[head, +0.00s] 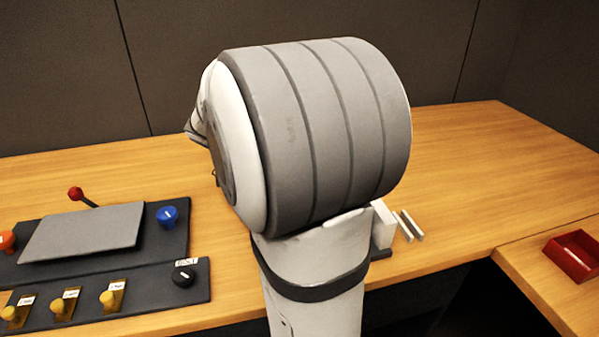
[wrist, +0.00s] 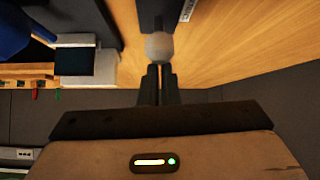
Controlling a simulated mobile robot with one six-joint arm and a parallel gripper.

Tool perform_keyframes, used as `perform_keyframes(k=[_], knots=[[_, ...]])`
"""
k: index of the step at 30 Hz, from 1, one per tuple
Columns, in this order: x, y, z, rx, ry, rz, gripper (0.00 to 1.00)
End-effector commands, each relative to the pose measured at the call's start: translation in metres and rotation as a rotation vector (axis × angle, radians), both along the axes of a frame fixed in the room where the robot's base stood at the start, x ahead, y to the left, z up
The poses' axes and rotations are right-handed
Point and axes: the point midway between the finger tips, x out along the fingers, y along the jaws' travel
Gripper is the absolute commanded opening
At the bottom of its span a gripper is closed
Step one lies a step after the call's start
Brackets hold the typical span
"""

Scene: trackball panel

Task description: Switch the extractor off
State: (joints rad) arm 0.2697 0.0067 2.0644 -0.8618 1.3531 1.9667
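In the head view a black control panel (head: 200,290) lies on the desk at the left. It carries a black rotary knob (head: 183,276) with a small label, and a row of yellow toggles (head: 112,299) with labels too small to read. I cannot tell which control is the extractor's. In the wrist view a pale grey ball (wrist: 159,47) sits on a dark strip, just beyond my fingertips. My gripper (wrist: 160,70) has its dark fingers nearly together with only a thin gap, holding nothing visible. In the head view my arm hides the gripper.
The panel also has a sloped grey plate (head: 85,231), a red-ball lever (head: 76,194), a blue knob (head: 167,216) and an orange knob (head: 7,240). A red tray (head: 573,258) is at the far right. Pale upright pieces (head: 408,225) show beside my arm.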

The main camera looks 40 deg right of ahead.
Motion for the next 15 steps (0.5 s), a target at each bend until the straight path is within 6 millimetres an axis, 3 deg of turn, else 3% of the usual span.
perform_keyframes(k=[5, 12, 15], knots=[[-0.002, -0.003, 0.0, 0.005, 0.002, -0.003, 0.0], [-0.009, -0.031, 0.023, 0.0, -0.002, 0.0, 0.0], [0.0, -0.015, 0.037, 0.001, -0.001, 0.007, 0.0]])
